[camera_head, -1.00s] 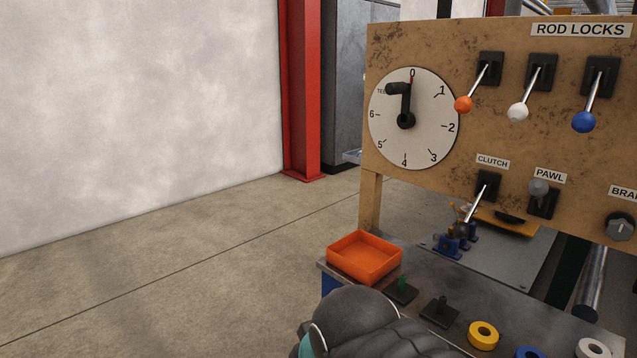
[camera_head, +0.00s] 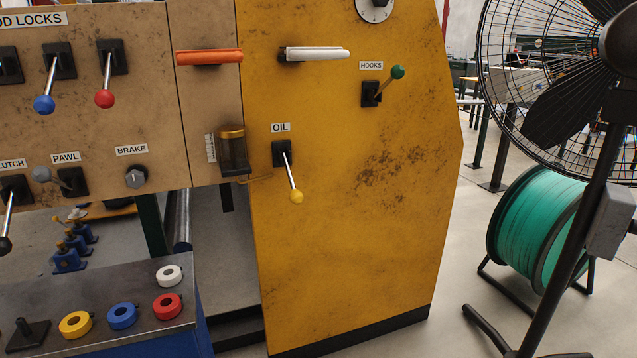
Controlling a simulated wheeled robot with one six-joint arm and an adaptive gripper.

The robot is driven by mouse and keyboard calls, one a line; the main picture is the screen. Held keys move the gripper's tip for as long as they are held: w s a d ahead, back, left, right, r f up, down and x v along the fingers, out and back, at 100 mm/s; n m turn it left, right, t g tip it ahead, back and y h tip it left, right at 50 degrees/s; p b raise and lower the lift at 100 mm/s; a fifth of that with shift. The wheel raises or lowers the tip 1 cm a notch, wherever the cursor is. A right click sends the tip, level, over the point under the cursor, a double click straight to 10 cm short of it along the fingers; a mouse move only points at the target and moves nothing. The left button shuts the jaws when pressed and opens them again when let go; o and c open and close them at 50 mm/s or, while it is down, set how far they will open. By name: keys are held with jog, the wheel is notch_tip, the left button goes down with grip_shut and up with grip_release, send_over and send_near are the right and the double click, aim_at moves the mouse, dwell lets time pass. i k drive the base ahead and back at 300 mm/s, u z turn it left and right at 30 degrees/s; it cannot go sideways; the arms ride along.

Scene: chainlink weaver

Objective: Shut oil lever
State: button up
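The oil lever (camera_head: 290,177) is on the yellow panel (camera_head: 370,240), under the label OIL (camera_head: 281,127). It has a black base plate, a metal rod and a yellow ball knob, and the rod points down and slightly right. The oil cup (camera_head: 233,152), with a brass top and dark glass, is just left of the lever. A thin pipe runs from the cup's foot toward the yellow panel. My gripper is not in view.
The hooks lever (camera_head: 389,82) with a green knob is above right. Orange (camera_head: 209,57) and white (camera_head: 316,54) handles are above. A bench (camera_head: 150,335) with several coloured rings stands lower left. A fan (camera_head: 560,80) and green wire spool (camera_head: 535,225) stand on the right.

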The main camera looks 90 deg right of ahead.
aim_at(296, 197)
jog(key=z, duration=0.15)
jog(key=i, duration=0.35)
jog(key=z, duration=4.45)
jog(key=k, duration=0.4)
jog(key=u, duration=1.15)
